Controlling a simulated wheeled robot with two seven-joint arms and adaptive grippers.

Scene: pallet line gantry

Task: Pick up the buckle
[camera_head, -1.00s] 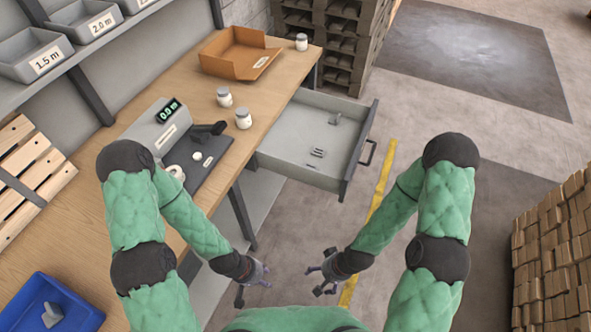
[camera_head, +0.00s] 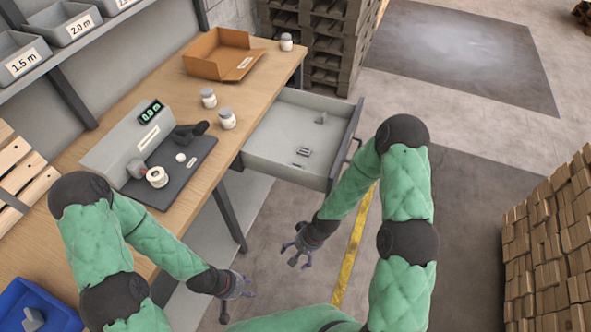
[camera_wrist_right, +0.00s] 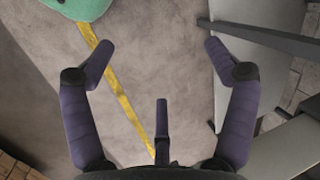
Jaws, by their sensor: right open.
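Small grey metal pieces lie in the open drawer (camera_head: 270,160). One piece (camera_head: 320,118) is near its back right corner, and a slotted piece (camera_head: 303,152) is near the front. They are too small to tell which is the buckle. My right gripper (camera_head: 296,254) is open and empty over the floor, in front of and below the drawer. In the right wrist view its spread fingers (camera_wrist_right: 160,62) have only floor between them. My left gripper (camera_head: 240,300) has its fingers apart, is empty and hangs beside the bench front.
The wooden bench (camera_head: 205,185) carries a grey device with a display (camera_head: 130,140), a roll (camera_head: 157,177), white jars (camera_head: 227,119) and an orange-brown tray (camera_head: 215,65). A blue bin (camera_head: 65,315) is at lower left. Stacked wooden blocks (camera_head: 550,240) stand right. The floor between is clear.

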